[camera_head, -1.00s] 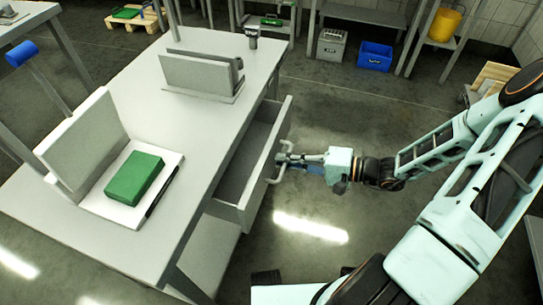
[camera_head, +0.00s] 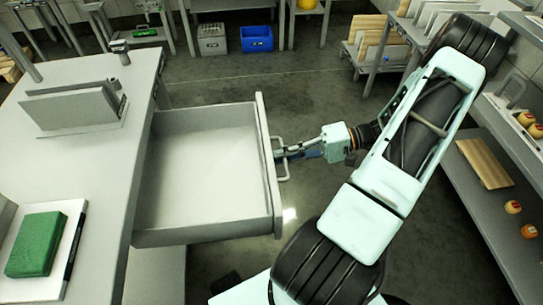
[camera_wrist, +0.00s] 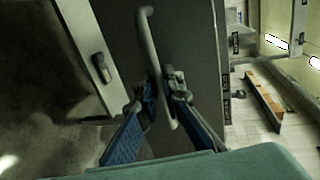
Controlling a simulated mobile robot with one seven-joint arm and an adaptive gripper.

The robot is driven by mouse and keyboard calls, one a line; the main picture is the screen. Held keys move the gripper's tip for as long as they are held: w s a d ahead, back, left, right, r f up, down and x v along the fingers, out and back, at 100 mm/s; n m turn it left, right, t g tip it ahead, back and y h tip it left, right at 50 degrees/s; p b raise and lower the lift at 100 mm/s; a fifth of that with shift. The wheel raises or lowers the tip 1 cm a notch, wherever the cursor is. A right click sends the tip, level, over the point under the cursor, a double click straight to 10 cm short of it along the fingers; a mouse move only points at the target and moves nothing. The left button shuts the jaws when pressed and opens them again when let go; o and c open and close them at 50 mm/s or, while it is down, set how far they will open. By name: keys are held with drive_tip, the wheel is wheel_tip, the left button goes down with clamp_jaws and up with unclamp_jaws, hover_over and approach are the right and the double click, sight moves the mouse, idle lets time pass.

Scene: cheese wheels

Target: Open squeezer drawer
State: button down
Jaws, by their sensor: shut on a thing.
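The drawer (camera_head: 205,170) under the grey table is pulled far out, and its inside looks empty. Its front carries a light bar handle (camera_head: 283,160). My gripper (camera_head: 281,155) is at the handle from the right side, with its fingers closed around the bar. In the wrist view the two blue-padded fingers (camera_wrist: 165,92) meet at the handle (camera_wrist: 150,45), in front of the dark drawer front (camera_wrist: 195,45). The fingertips partly hide the handle's middle.
The table (camera_head: 75,165) holds a green block (camera_head: 34,244) on a white board and a grey metal stand (camera_head: 75,105). On the right, a shelf (camera_head: 480,200) holds a wooden board (camera_head: 484,163) and round cheeses. A blue crate (camera_head: 256,38) stands at the back. Floor beyond the drawer is clear.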

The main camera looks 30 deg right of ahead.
drive_tip(key=shift+d, duration=0.1)
drive_tip(key=c, duration=2.4)
unclamp_jaws()
drive_tip(key=v, duration=1.2)
